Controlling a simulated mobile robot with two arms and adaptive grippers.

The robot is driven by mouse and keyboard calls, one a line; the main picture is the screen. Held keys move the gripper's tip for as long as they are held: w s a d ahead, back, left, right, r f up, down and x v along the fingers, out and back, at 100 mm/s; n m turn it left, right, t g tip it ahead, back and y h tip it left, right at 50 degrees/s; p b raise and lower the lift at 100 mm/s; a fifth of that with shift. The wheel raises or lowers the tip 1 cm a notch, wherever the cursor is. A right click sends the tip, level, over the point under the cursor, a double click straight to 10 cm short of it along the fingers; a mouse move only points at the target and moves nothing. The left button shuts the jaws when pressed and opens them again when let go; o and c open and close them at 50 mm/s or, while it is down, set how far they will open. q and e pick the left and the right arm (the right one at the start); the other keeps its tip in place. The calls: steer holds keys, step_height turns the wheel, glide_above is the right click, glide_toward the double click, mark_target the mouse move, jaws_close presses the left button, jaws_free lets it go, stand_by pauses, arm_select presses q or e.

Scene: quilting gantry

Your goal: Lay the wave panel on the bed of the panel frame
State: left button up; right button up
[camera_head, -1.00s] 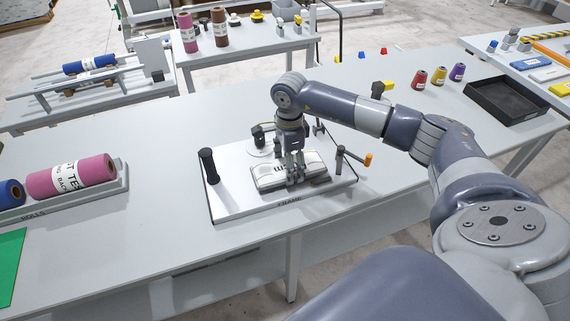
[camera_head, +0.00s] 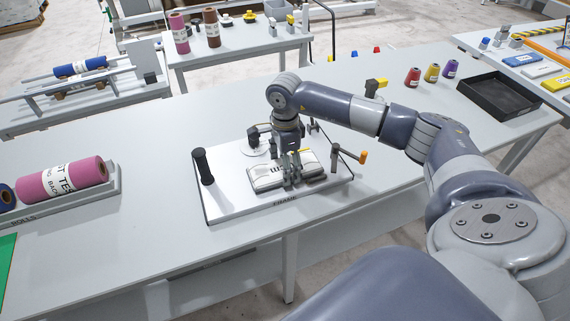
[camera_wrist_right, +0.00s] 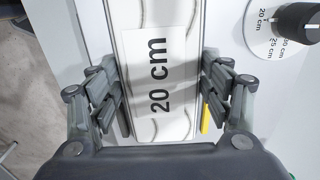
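The wave panel (camera_head: 266,177) is a pale, padded block with wavy lines and a "20 cm" label. It is at the panel frame (camera_head: 232,200), over its white bed; I cannot tell whether it fully rests there. My right gripper (camera_head: 290,183) points down over the panel's middle, with fingers along both long sides. The panel's underside is hidden. My left gripper is not in view.
The frame carries a black post (camera_head: 203,167), an orange-tipped crank (camera_head: 352,156) and a dial (camera_wrist_right: 270,30). Left is a roll tray (camera_head: 112,188) with a pink roll. Right are thread spools (camera_head: 432,73) and a black tray (camera_head: 500,97).

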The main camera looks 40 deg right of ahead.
steer(key=o, duration=0.3)
step_height(320, 180, up, 12)
stand_by(0.6)
stand_by(0.4)
